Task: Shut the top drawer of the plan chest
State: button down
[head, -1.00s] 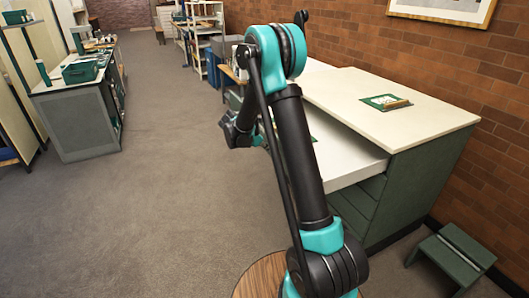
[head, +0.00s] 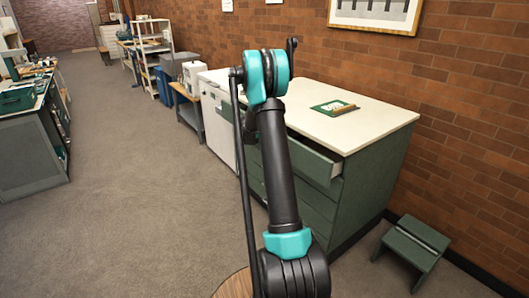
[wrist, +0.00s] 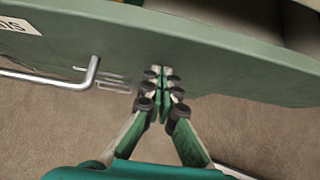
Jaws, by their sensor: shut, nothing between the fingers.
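The plan chest (head: 370,185) is green with a pale top and stands against the brick wall in the head view. Its top drawer (head: 318,163) sticks out a little below the top; my arm hides part of it. In the wrist view the green drawer front (wrist: 225,75) crosses the upper picture, with a metal handle (wrist: 92,72) and a white label at the left. My gripper (wrist: 162,72) is shut and empty, its fingertips at the drawer front, right of the handle. I cannot tell whether they touch. The gripper is hidden in the head view.
A green step stool (head: 412,245) stands on the floor right of the chest. A workbench (head: 35,150) is at the far left. The floor between is clear.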

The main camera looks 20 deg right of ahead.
jog(key=w+d, duration=0.1)
jog(key=d, duration=0.5)
jog(key=w+d, duration=0.1)
jog(key=d, duration=0.3)
jog(key=shift+w, duration=0.35)
jog(key=shift+w+d, duration=0.1)
jog(key=shift+d, duration=0.1)
jog(key=shift+d+r, duration=0.1)
